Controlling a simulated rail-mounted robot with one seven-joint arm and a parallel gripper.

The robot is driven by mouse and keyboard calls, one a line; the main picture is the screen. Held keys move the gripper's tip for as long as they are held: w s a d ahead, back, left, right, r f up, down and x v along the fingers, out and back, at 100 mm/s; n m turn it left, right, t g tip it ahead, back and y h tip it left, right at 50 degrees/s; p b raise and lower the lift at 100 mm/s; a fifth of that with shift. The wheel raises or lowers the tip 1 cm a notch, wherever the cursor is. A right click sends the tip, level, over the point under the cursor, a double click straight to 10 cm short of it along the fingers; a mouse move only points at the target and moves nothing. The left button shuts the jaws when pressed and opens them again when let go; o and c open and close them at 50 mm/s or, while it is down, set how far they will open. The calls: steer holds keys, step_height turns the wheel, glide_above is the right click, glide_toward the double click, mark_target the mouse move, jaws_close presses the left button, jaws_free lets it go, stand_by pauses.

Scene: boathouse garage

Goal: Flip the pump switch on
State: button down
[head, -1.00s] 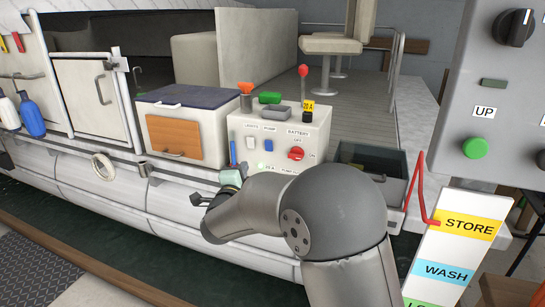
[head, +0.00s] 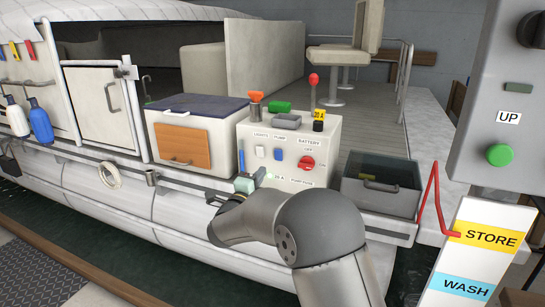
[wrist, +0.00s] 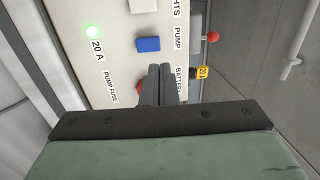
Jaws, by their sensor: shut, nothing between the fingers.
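The pump switch is a blue rocker (head: 278,153) on the front of a cream control box (head: 318,145), under the label PUMP. It shows larger as a blue rocker (wrist: 148,44) in the wrist view. I cannot tell which way it is tipped. My gripper (wrist: 160,70) is shut and empty. In the wrist view its fingertips point at the panel beside the blue rocker, between it and the BATTERY label, with a small gap to the rocker. Whether they touch the panel is unclear. In the head view my gripper (head: 257,175) is small and partly hidden by my arm.
A white lights switch (head: 260,151) sits left of the pump switch, and a red battery knob (head: 306,163) to its right. A lit green lamp (wrist: 92,31) is near the 20 A label.

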mark_target(277, 149)
steer(key=x, duration=0.9)
steer(key=shift+w+d, duration=0.15)
steer(key=shift+w, duration=0.2)
steer(key=shift+r+p, duration=0.1)
steer(key=shift+p, duration=0.25)
steer(key=shift+w+d+r+g+p, duration=0.15)
steer(key=shift+w+r+g+p, duration=0.2)
steer(key=shift+p, duration=0.3)
steer(key=shift+s+f, duration=0.1)
steer(key=shift+f, duration=0.15)
steer(key=shift+s+b, duration=0.35)
steer(key=shift+b, duration=0.2)
steer(key=s+a+r, duration=0.1)
steer(key=s+a, duration=0.1)
steer(key=s, duration=0.4)
steer(key=s+a+r+b, duration=0.1)
steer(key=s+a, duration=0.1)
steer(key=s, duration=0.4)
steer(key=shift+s+r, duration=0.25)
steer(key=shift+r, duration=0.15)
steer(key=shift+a, duration=0.1)
